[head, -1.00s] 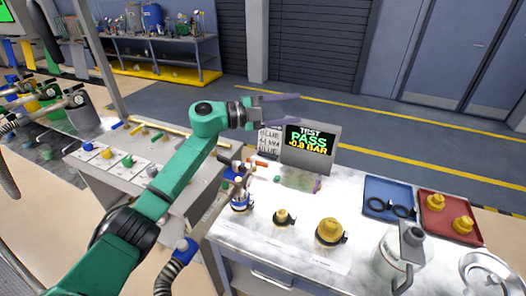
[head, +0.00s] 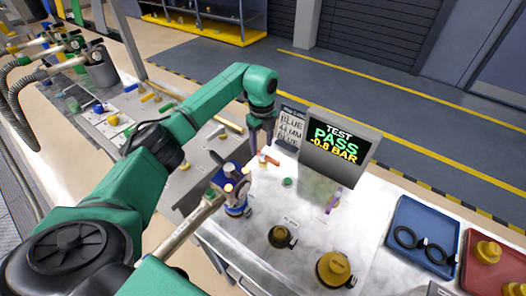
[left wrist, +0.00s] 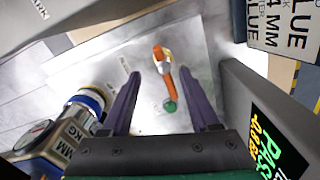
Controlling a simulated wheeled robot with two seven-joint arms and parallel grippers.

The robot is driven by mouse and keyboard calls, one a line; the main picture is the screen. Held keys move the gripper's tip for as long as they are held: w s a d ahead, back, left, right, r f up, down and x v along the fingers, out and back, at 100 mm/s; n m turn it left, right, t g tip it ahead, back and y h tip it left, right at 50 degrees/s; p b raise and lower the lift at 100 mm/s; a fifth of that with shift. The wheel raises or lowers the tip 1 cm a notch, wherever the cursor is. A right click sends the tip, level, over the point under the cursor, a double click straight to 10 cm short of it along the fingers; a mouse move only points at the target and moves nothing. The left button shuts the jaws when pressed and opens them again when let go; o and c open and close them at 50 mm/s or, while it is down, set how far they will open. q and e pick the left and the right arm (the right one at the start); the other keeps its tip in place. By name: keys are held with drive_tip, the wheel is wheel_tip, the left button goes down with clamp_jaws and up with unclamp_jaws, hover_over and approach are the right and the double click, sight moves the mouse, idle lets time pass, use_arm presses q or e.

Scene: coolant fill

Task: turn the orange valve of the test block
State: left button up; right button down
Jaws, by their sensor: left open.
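The orange valve (head: 268,159) of the test block shows beyond the blue-topped fitting in the head view, partly behind my left gripper. My left gripper (head: 262,140) points down over the valve. It is open and its fingers (left wrist: 160,75) stand apart on either side of the handle, not visibly touching it. My right gripper is not in view.
The test screen (head: 338,142) reads PASS, -0.8 BAR, just right of the gripper. A blue fill head with a gauge (left wrist: 38,138) stands close on the left. Yellow-capped fittings (head: 333,268), a blue tray (head: 397,208) and a red tray (head: 470,262) are to the right.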

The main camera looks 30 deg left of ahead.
sight(263, 152)
use_arm(q)
drive_tip(key=f, duration=0.3)
drive_tip(key=f+p, duration=0.1)
drive_tip(key=f, duration=0.1)
drive_tip(key=shift+w+f, duration=0.25)
drive_tip(key=shift+w, duration=0.15)
drive_tip(key=shift+s+f, duration=0.1)
drive_tip(key=shift+f, duration=0.15)
drive_tip(key=shift+s, duration=0.15)
drive_tip(key=shift+c, duration=0.6)
clamp_jaws()
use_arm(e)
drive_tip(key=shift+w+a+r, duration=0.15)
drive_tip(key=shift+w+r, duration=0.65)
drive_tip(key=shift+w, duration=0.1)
